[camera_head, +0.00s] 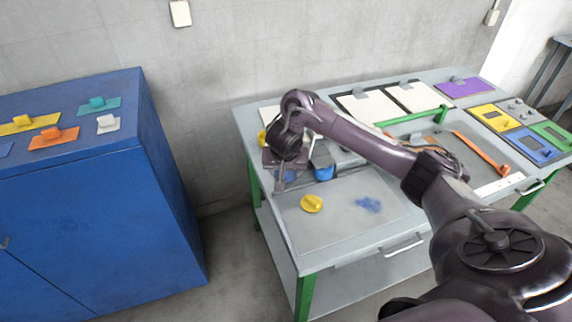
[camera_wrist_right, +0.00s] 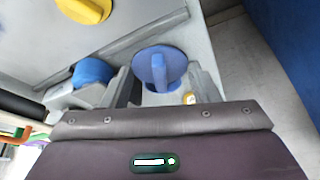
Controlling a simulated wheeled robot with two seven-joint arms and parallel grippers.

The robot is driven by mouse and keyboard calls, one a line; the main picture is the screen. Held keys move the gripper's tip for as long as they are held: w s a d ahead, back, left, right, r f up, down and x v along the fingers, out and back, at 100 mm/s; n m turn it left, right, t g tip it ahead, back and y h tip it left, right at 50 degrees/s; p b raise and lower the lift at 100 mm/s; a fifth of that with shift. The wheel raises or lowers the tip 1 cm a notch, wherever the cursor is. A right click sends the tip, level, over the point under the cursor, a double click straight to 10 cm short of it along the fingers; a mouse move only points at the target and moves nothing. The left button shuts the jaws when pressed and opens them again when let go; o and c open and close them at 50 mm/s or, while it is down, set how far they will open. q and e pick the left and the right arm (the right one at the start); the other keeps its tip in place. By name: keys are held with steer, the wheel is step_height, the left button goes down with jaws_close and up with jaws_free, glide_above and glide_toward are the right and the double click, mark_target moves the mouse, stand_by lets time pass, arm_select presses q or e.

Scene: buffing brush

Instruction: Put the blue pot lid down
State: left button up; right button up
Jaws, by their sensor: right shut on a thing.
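The blue pot lid (camera_wrist_right: 152,66) is a round disc with a raised bar handle. In the right wrist view it sits between the fingers of my right gripper (camera_wrist_right: 163,84), which is shut on its handle. In the head view my right gripper (camera_head: 284,170) is over the left part of the grey workbench (camera_head: 345,249). The lid is mostly hidden there by the gripper, and I cannot tell whether it touches the surface below. My left gripper is not in view.
A blue rounded thing (camera_head: 324,172) is close to the right of my gripper. A blue cabinet (camera_head: 90,220) stands left, across a floor gap. The mat's front is clear.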

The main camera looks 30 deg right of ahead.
steer(key=shift+w+d+b, duration=0.3)
steer(key=shift+w+d, duration=0.15)
steer(key=shift+w, duration=0.2)
steer(key=shift+w+d+b, duration=0.25)
steer(key=shift+w+d, duration=0.15)
steer(key=shift+w, duration=0.2)
steer(key=shift+w+d, duration=0.25)
steer(key=shift+w, duration=0.1)
steer(key=shift+w+d+f+b, duration=0.3)
steer(key=shift+w+d, duration=0.1)
steer(key=shift+w, duration=0.15)
steer(key=shift+w+d+f+b, duration=0.15)
steer(key=shift+w+d+b, duration=0.1)
steer(key=shift+w+d, duration=0.2)
steer(key=shift+f, duration=0.25)
steer(key=o, duration=1)
steer(key=shift+f, duration=0.15)
steer(key=shift+c, duration=0.2)
